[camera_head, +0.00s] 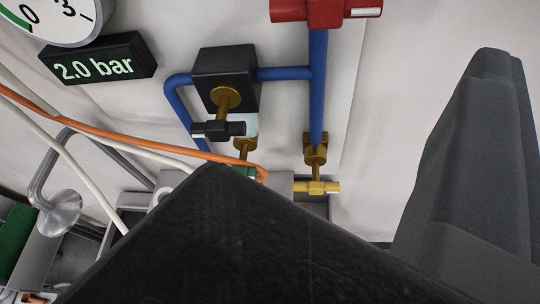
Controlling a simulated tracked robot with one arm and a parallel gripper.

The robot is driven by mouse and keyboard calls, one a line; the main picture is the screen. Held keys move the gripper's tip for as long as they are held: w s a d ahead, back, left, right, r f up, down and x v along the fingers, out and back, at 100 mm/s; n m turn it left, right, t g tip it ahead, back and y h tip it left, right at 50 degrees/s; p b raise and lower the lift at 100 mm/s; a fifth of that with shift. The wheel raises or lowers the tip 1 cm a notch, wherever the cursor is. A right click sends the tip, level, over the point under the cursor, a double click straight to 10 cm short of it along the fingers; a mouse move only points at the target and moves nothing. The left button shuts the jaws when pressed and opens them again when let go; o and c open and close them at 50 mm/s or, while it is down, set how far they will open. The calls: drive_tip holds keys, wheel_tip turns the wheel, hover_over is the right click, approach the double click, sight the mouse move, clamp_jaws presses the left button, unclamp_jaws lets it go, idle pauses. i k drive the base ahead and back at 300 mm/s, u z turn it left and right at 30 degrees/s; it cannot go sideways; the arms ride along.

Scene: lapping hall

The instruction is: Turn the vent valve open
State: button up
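No marking that I can read names the vent valve. A black bar handle (218,130) sits on a brass stem from a black block (228,75) on the blue pipe. A yellow bar handle (317,187) sits on a brass fitting (315,148) at the lower end of the vertical blue pipe. A red handle or body (318,11) is cut off at the top edge. A grey part at right appears to be a piece of my gripper (462,165), apart from all handles. The fingertips cannot be made out as a pair.
A large black shape (250,250) fills the bottom middle and hides what lies behind. A gauge (55,15) and a "2.0 bar" display (98,58) are at upper left. Orange (130,138) and white cables cross at left. The pale wall right of the blue pipe is clear.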

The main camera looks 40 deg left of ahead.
sight(315, 187)
drive_tip(key=u, duration=0.4)
drive_tip(key=k, duration=0.5)
drive_tip(key=u, duration=0.3)
drive_tip(key=i, duration=0.15)
drive_tip(key=u, duration=0.2)
